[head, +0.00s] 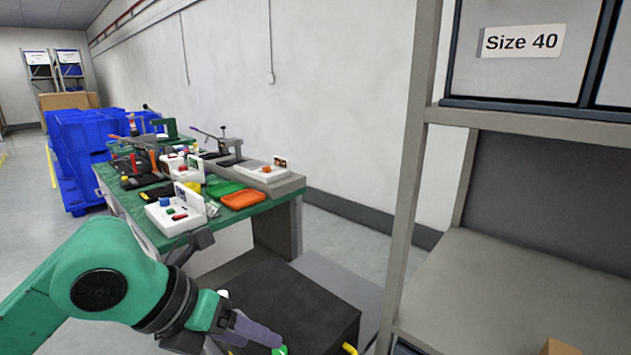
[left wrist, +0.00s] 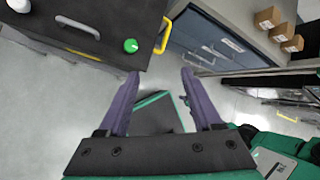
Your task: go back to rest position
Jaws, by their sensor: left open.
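My left gripper (head: 258,335) comes in from the left at the bottom of the head view, at the end of the green arm. Its purple fingers are in front of a black cabinet (head: 290,300). In the left wrist view the two fingers of the left gripper (left wrist: 159,74) stand wide apart with nothing between them. The black cabinet (left wrist: 95,30) lies beyond the fingertips there, with a green knob (left wrist: 130,46) on it. The fingers look apart from the knob. My right gripper is in neither view.
A grey shelf rack (head: 403,190) stands at the right. A green workbench (head: 280,191) with devices and an orange tray (head: 242,199) is behind my arm. Blue crates (head: 85,150) stand farther left.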

